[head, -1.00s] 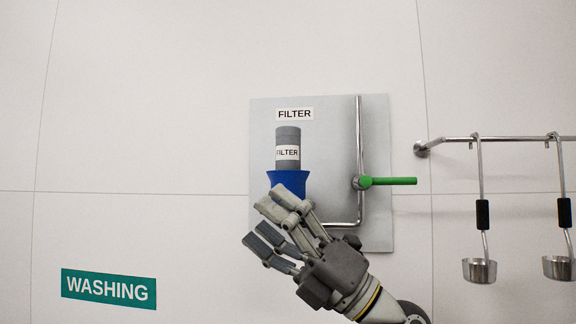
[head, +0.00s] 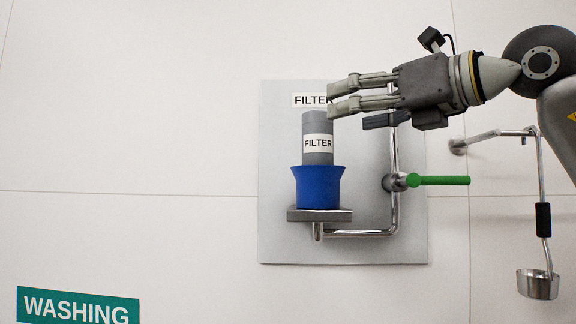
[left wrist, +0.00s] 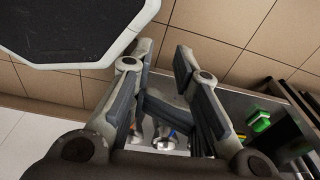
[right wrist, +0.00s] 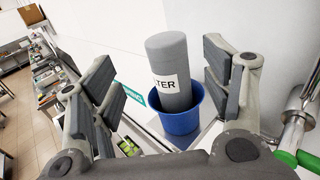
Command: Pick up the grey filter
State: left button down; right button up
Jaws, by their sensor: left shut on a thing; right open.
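The grey filter (head: 317,123) is an upright cylinder with a white FILTER label. Its lower part sits in a blue flared cup (head: 319,188) on a small grey shelf on the wall panel. My right gripper (head: 345,98) is open beside the filter's upper right in the head view, its arm coming in from the right. In the right wrist view the filter (right wrist: 168,52) shows between the spread fingers, apart from them. My left gripper (left wrist: 160,75) shows only in the left wrist view, its fingers closed in on something I cannot make out.
A steel pipe (head: 394,155) with a green handle (head: 440,180) runs right of the filter. A rail with a hanging ladle (head: 538,284) is farther right. The wall left of the panel is bare above the WASHING sign (head: 78,306).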

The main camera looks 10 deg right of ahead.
aim_at(318, 116)
jog(key=p+x, duration=0.3)
jog(key=x, duration=0.2)
jog(key=r+p+x, duration=0.1)
jog(key=p+x, duration=0.1)
jog(key=shift+w+d+p, duration=0.15)
jog(key=shift+w+p, duration=0.2)
jog(key=shift+w, duration=0.15)
jog(key=shift+w+a+f, duration=0.2)
jog(key=shift+w+a, duration=0.05)
jog(key=shift+w, duration=0.25)
jog(key=shift+a, duration=0.1)
jog(key=shift+c, duration=0.7)
jog(key=shift+s, duration=0.1)
jog(key=c, duration=0.5)
pick_arm(q)
notch_tip(318, 116, up, 6)
jog(key=s, duration=0.1)
jog(key=shift+s+d, duration=0.25)
jog(key=shift+s, duration=0.1)
pick_arm(e)
grip_shut()
